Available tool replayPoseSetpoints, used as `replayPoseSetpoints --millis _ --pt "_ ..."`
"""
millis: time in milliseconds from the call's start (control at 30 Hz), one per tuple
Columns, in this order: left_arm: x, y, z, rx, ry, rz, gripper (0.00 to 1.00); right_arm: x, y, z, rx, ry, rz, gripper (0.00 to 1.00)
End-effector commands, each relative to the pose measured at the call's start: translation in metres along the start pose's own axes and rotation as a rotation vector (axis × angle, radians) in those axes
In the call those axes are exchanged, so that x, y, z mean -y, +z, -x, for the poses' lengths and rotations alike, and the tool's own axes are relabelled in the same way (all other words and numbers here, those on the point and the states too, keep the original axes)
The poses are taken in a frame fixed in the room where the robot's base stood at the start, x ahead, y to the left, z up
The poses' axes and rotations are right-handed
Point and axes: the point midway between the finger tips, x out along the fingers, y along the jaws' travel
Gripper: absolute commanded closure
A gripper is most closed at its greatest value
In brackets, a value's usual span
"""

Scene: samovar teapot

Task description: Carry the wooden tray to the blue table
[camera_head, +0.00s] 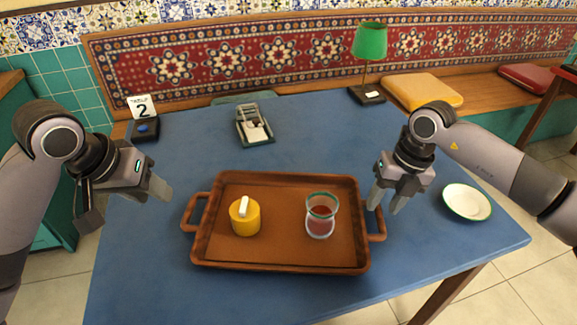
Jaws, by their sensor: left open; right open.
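The wooden tray (275,254) rests flat on the blue table (330,130), with a handle at its left end and one at its right end. A yellow pot with a white upright piece on top (245,218) stands on its left half. A glass with dark red liquid (320,216) stands upright on its right half. My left gripper (152,192) is open and empty, to the left of the left handle and apart from it. My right gripper (384,201) is open above or beside the right handle; it partly hides that handle, and I cannot tell whether they touch.
A white saucer (467,202) lies near the table's right edge. A bench with yellow (421,91) and red (528,76) cushions is behind.

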Motion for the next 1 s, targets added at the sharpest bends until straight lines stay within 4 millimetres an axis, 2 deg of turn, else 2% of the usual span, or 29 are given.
replayPoseSetpoints --millis 33,200,433,600,1000 --pt "0.000 0.000 0.000 0.000 0.000 0.000 0.58 0.000 0.001 0.013 0.005 0.000 0.000 0.58" --pt "0.000 0.000 0.000 0.000 0.000 0.000 0.58 0.000 0.001 0.050 0.005 0.000 0.000 0.58" --pt "0.000 0.000 -0.001 0.000 0.000 0.000 0.58 0.000 0.001 0.087 0.003 0.001 0.000 0.58" --pt "0.000 0.000 -0.001 0.001 0.000 0.000 0.58 0.000 0.000 0.096 0.000 0.000 0.000 0.58" --pt "0.000 0.000 -0.001 0.001 0.000 0.000 0.58 0.000 0.000 0.096 0.000 0.000 0.000 0.58"
